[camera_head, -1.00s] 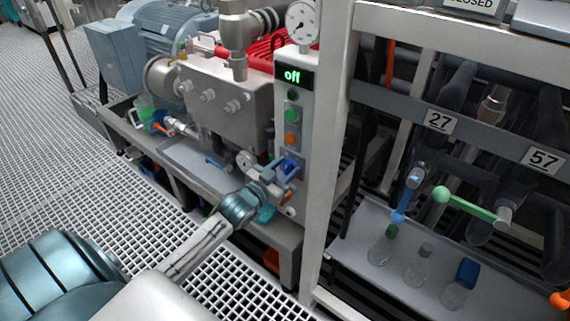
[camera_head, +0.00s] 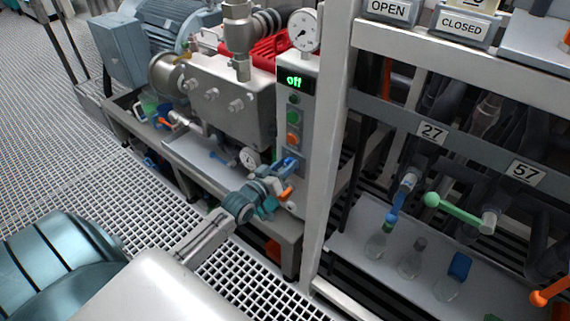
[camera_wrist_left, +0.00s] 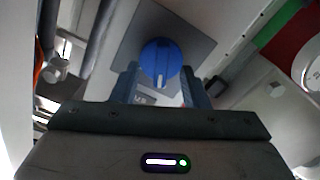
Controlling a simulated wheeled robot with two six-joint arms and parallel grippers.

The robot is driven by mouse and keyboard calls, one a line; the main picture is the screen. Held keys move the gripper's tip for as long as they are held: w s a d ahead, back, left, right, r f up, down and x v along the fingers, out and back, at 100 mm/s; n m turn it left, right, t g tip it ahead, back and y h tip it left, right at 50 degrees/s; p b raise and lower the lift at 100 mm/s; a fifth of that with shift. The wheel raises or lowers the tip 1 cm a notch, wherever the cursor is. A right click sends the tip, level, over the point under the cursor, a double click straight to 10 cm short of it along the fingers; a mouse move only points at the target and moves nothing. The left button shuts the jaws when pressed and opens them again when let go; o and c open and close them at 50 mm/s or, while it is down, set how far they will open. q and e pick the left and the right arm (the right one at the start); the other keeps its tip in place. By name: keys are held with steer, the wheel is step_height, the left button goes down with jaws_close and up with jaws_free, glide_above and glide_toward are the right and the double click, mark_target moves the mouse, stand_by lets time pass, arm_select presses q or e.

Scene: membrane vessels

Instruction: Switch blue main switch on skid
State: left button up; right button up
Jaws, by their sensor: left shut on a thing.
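The blue main switch (camera_head: 290,163) is a round knob low on the grey control panel (camera_head: 290,130). In the left wrist view the knob (camera_wrist_left: 160,58) sits on a grey square plate, its white mark pointing down in the picture. My left gripper (camera_head: 285,172) is at the panel, shut on the knob, with one finger on each side in the left wrist view (camera_wrist_left: 160,82). The panel's display (camera_head: 295,81) reads "off" in green. My right gripper is not in view.
Green (camera_head: 293,117) and orange (camera_head: 292,138) buttons sit above the switch. A white frame post (camera_head: 328,150) stands close to the right of the panel. A pressure gauge (camera_head: 304,30) is on top. A small gauge (camera_head: 250,158) and pipes lie left of the gripper.

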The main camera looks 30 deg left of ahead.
arm_select(q)
steer(key=shift+a+n, duration=0.1)
steer(key=shift+n, duration=0.4)
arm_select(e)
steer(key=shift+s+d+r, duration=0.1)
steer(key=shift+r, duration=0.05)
arm_select(q)
steer(key=o, duration=1)
steer(key=shift+c, duration=0.2)
steer(key=shift+s+p, duration=0.6)
steer(key=shift+p, duration=0.1)
steer(key=s+p, duration=0.4)
steer(key=s, duration=0.5)
steer(key=shift+s+a+p, duration=0.3)
steer(key=shift+a, duration=0.1)
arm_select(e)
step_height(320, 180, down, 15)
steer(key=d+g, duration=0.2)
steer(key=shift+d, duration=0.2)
